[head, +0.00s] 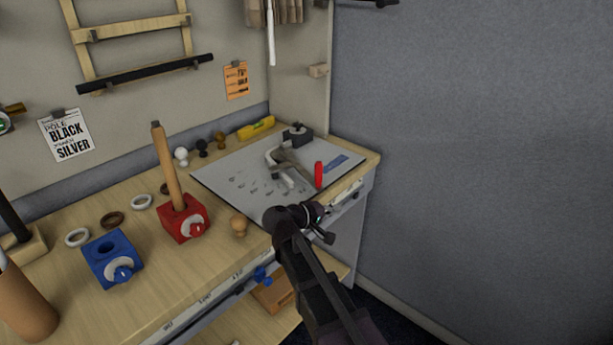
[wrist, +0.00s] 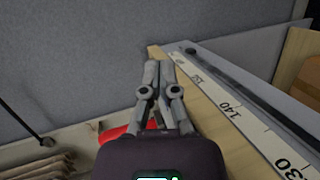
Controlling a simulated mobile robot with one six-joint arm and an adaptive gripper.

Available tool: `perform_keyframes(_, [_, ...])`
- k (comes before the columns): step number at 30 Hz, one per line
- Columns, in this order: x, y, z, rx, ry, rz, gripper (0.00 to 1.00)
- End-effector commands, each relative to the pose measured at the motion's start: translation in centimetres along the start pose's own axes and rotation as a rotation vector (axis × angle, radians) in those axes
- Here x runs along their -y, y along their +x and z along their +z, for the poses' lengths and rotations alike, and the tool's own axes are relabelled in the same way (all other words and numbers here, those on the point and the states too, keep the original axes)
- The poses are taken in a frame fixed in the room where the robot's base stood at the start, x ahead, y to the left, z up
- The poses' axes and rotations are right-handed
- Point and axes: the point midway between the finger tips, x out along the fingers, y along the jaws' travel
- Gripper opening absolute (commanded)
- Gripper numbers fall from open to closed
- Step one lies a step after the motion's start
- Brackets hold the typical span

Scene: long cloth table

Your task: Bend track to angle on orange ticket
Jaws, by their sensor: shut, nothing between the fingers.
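The orange ticket (head: 236,80) is fixed to the back wall near the corner; its writing is too small to read. A pale sheet (head: 228,166) with small dark marks lies on the table's right part. A grey-white bent piece, possibly the track (head: 283,160), rests on it; its angle cannot be read. An upright red handle (head: 319,174) stands beside it and partly shows behind my gripper in the wrist view. My gripper (head: 325,236) is by the table's front right edge, apart from the bent piece. In the wrist view its fingers (wrist: 165,65) are shut and empty.
A numbered scale (wrist: 228,108) runs along the front edge. Left stand a red block (head: 183,222) with a wooden pole, a blue block (head: 112,262) and several rings. A yellow level (head: 257,128) and dark block (head: 297,134) are behind. Grey wall (head: 480,150) bounds the right.

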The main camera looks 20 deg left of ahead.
Motion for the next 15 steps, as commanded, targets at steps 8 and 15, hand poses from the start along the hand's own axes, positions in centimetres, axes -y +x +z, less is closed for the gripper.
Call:
perform_keyframes(8, [-1.2, -8.2, -6.5, -0.153, -0.066, 0.202, 0.00])
perform_keyframes(15, [-1.6, -12.2, -8.8, -0.218, -0.088, 0.293, 0.00])
